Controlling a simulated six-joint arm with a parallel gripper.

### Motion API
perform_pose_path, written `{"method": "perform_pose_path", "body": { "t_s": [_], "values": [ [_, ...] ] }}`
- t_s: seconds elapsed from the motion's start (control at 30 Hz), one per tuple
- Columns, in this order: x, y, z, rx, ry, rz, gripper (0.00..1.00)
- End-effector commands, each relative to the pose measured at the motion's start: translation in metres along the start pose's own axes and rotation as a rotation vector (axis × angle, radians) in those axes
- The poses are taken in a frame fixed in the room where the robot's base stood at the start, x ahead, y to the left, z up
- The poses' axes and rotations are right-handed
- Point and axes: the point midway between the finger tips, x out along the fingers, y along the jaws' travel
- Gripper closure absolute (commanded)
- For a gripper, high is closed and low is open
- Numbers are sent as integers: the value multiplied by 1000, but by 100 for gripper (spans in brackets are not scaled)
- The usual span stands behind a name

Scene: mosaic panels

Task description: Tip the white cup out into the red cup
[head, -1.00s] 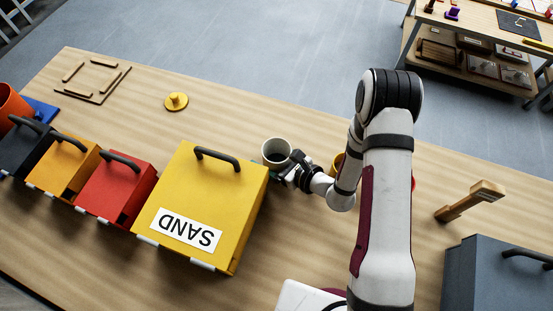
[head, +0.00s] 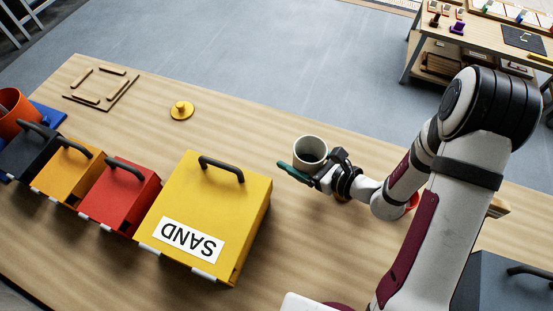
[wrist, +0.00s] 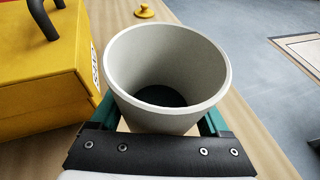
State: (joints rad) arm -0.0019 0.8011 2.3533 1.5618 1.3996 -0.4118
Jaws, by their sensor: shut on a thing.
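The white cup (head: 310,150) is held upright in my gripper (head: 308,172), above the table to the right of the SAND box. In the wrist view the cup (wrist: 190,122) stands between the two green fingers of my gripper (wrist: 160,118), its mouth facing up. The inside looks pale with a dark bottom; I cannot tell what it holds. A small bit of red (head: 413,201) shows beside my arm in the head view; it may be the red cup, mostly hidden by the arm.
The yellow SAND box (head: 215,200) stands left of the cup, with red (head: 120,195), orange (head: 67,170) and dark boxes further left. A yellow knob (head: 181,110) and a wooden frame (head: 100,88) lie at the back. A grey box (head: 495,285) is at right. The table behind the cup is clear.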

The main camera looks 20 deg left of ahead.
Motion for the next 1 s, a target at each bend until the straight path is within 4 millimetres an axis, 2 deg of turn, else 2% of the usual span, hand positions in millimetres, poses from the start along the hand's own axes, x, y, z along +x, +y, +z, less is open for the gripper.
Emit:
{"method": "perform_pose_path", "body": {
  "t_s": [0.1,0.27,0.37,0.6,0.7,0.83,1.0],
  "values": [
    [-30,-15,6,-2,-1,-7,80],
    [-54,-26,11,2,0,-9,80],
    [-74,-38,11,22,0,-59,80],
    [-157,-79,2,130,1,-317,80],
    [-188,-88,-2,168,1,-411,80],
    [-204,-91,-6,195,-1,-461,80],
    [-199,-89,-16,232,-16,-448,80]
  ]
}}
